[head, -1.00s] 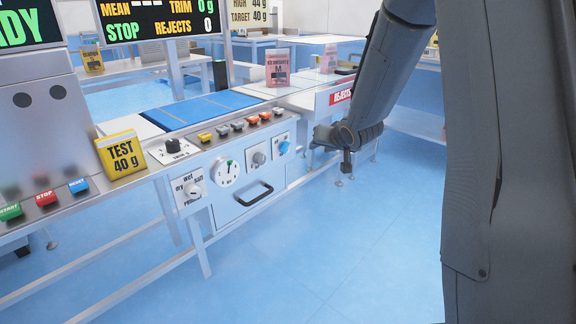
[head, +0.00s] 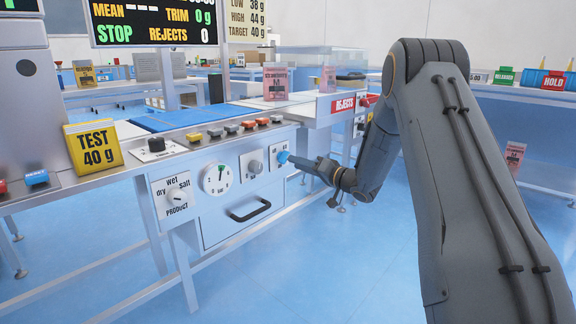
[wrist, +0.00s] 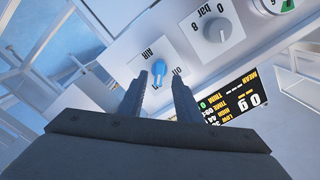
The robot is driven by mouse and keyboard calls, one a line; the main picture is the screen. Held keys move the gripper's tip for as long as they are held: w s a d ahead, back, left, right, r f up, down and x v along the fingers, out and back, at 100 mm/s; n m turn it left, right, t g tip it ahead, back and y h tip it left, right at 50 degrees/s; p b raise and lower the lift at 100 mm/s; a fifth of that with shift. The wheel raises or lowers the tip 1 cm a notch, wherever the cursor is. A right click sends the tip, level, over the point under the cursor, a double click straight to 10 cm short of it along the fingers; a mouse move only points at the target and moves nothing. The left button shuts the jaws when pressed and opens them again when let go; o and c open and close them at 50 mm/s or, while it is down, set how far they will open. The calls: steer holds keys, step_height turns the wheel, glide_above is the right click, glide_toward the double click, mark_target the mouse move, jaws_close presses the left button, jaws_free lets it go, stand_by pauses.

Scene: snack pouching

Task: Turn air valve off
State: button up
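The air valve is a blue knob (head: 282,157) on a white plate on the front of the machine, at the right end of the row of dials. In the wrist view the blue knob (wrist: 159,67) is just beyond my fingertips, near the lettering "AIR" and a partly hidden "off". My gripper (head: 291,158) reaches the knob from the right in the head view. In the wrist view my gripper (wrist: 160,78) is open, with one finger to each side of the knob's line. I cannot tell whether the fingers touch it.
Left of the valve are a grey knob (head: 255,166), a round gauge (head: 217,178) and the product selector (head: 176,198). A drawer handle (head: 250,211) sticks out below. Coloured buttons (head: 232,129) line the top edge. The floor in front (head: 300,270) is clear.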

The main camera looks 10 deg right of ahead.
mark_target(283, 157)
steer(key=shift+b+x, duration=0.7)
steer(key=shift+x, duration=1.9)
jaws_close()
